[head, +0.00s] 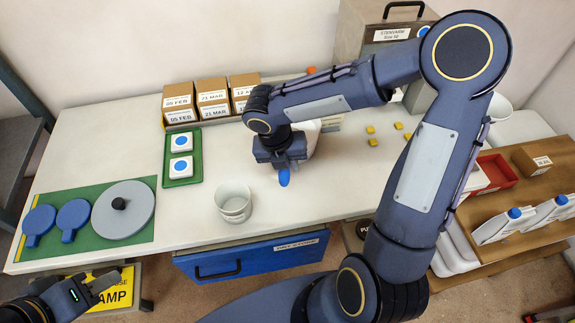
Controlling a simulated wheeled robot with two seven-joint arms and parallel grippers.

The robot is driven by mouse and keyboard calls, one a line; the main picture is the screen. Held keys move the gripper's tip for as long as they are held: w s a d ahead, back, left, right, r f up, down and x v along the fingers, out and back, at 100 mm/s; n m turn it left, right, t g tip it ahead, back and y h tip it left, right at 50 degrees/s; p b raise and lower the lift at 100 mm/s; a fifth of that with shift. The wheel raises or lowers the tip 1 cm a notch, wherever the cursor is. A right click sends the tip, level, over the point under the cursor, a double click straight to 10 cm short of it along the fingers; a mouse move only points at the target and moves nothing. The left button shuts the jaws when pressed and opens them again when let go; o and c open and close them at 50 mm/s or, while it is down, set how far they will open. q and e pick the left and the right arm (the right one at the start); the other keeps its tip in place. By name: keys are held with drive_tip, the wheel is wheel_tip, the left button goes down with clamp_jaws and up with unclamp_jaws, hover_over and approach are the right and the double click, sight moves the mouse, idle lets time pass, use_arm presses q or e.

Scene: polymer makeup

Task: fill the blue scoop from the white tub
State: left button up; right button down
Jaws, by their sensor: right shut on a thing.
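My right gripper (284,163) points down over the middle of the table and is shut on the blue scoop (284,178). Only a small blue end of the scoop shows below the fingers. A white tub (313,135) stands just behind the gripper, mostly hidden by the gripper and arm. I cannot tell whether the scoop is over its rim or in front of it, and its contents are hidden. A white round container (233,202) stands apart, nearer the front edge. My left gripper (98,287) is at the bottom left, off the table, with its finger gap unclear.
A green mat (110,238) holds two blue discs with tabs and a grey knobbed lid (122,208). A green tray (182,178) holds two white blocks. Labelled boxes (212,98) stand at the back. Small yellow cubes (373,142) lie right of the tub. My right arm covers the table's right part.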

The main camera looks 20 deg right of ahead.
drive_tip(key=shift+s+a+r+t+h+b, duration=0.15)
drive_tip(key=shift+t+h+b, duration=0.35)
drive_tip(key=shift+t+b, duration=0.5)
drive_tip(key=shift+g+p, duration=0.4)
drive_tip(key=shift+p, duration=0.2)
idle(0.7)
drive_tip(key=shift+w+d, duration=0.2)
drive_tip(key=shift+w+d+p, duration=0.3)
drive_tip(key=shift+w+d, duration=0.05)
drive_tip(key=shift+w, duration=0.2)
drive_tip(key=shift+w+d+p, duration=0.3)
drive_tip(key=shift+w, duration=0.2)
idle(0.4)
